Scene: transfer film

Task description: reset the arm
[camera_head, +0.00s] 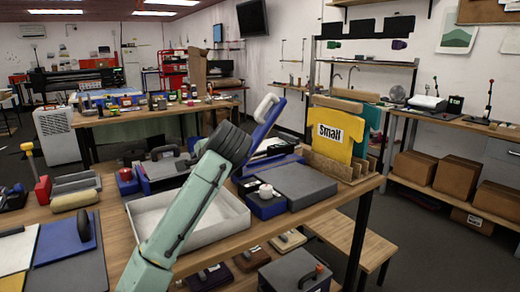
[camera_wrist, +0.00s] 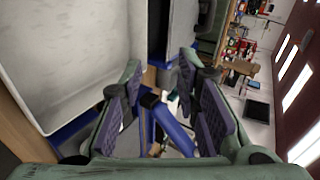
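My green arm reaches up from the bottom of the head view over a white tray (camera_head: 150,215) on the near bench. The dark ribbed end of my arm hides most of my gripper in that view. In the wrist view my gripper (camera_wrist: 168,95) is open, with its two purple-padded fingers wide apart. A blue bar (camera_wrist: 168,125) shows in the space between them, with no clear contact. In the head view a tilted blue piece with a pale end (camera_head: 265,108) rises just beyond my wrist. The white tray (camera_wrist: 65,60) also fills the left of the wrist view.
A grey flat box (camera_head: 298,186) and a blue bin (camera_head: 265,205) sit right of the tray. A yellow "Small" shirt (camera_head: 336,135) stands at the bench's right end. Paddles and blocks (camera_head: 75,200) crowd the left. Open floor (camera_head: 430,245) lies to the right.

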